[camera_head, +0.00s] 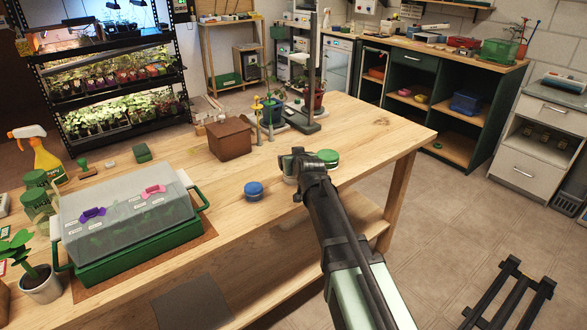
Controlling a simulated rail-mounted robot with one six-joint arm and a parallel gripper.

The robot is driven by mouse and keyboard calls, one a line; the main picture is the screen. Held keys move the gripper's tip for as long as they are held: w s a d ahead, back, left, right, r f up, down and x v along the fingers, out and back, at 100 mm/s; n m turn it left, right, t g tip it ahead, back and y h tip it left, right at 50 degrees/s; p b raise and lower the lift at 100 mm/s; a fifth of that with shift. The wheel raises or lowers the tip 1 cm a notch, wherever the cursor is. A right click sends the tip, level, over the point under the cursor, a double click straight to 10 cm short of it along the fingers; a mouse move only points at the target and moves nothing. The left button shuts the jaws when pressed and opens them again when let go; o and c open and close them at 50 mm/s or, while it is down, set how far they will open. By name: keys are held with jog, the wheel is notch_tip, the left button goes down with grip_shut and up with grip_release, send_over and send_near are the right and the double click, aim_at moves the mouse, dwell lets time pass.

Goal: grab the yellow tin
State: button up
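I cannot make out a yellow tin in this view. A small round blue tin (254,191) stands on the wooden workbench, left of my arm. A round green-lidded tin (328,157) shows just right of my gripper, its lower part hidden by my arm. My gripper (297,160) is over the right part of the bench, close to the green tin. A pale edge of something shows at its left side, too covered to name. The fingers are not clear, so I cannot tell whether they are open or shut, or whether they hold anything.
A clear-lidded green propagator (130,262) fills the bench's left front. A brown box (229,140) and potted plants with a stand (303,85) are behind my gripper. A spray bottle (44,155) stands far left. The bench's right end (385,130) is clear.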

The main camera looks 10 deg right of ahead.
jog(key=shift+w+f, duration=0.3)
jog(key=shift+w, duration=0.25)
jog(key=shift+s+r, duration=0.1)
jog(key=c, duration=1)
notch_tip(320, 180, up, 20)
jog(key=p, duration=2)
